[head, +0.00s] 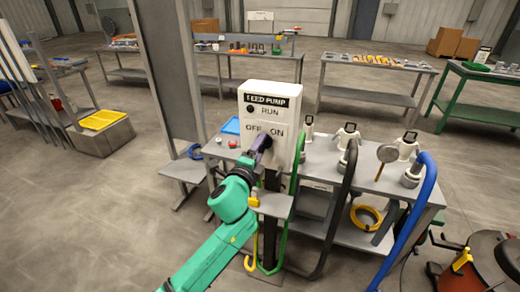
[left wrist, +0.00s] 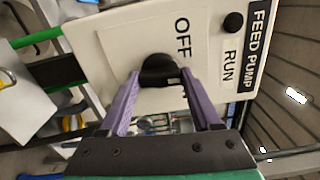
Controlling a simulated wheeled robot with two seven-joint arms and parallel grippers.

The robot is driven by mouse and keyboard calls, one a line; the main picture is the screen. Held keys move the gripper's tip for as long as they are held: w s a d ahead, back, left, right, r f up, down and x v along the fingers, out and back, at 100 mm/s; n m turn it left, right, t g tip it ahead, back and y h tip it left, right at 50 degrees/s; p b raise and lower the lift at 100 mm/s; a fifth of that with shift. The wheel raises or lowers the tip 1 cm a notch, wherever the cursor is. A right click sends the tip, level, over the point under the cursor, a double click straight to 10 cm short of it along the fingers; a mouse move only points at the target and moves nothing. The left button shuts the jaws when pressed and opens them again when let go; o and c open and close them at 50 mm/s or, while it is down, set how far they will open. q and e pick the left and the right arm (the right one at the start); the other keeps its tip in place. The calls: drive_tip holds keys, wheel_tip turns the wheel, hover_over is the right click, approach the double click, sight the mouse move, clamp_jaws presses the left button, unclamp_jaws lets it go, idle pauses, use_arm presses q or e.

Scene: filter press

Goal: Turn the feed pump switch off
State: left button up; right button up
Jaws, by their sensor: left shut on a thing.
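The white feed pump box (head: 285,98) stands on a post in the middle of the head view, with a FEED PUMP label, a dark RUN lamp and OFF and ON marks. My left gripper (head: 264,143) is at the lower front of the box. In the left wrist view the box (left wrist: 115,40) appears turned sideways. There the purple fingers of my left gripper (left wrist: 158,90) are shut on the black switch knob (left wrist: 158,70), one on each side. The RUN lamp (left wrist: 233,22) looks dark. The knob's pointer is hidden, so its setting is unclear. My right gripper is out of view.
An orange machine (head: 455,275) stands at the lower right. Floor to the left is open.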

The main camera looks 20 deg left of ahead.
use_arm(q)
drive_tip(key=shift+f+n, duration=0.15)
drive_tip(key=shift+n, duration=4.85)
drive_tip(key=o, duration=1.4)
drive_tip(key=s+b, duration=0.1)
drive_tip(key=s, duration=0.4)
drive_tip(key=s+b, duration=0.1)
drive_tip(key=s, duration=0.3)
drive_tip(key=s+a+b, duration=0.1)
drive_tip(key=s, duration=0.4)
drive_tip(key=shift+s, duration=0.3)
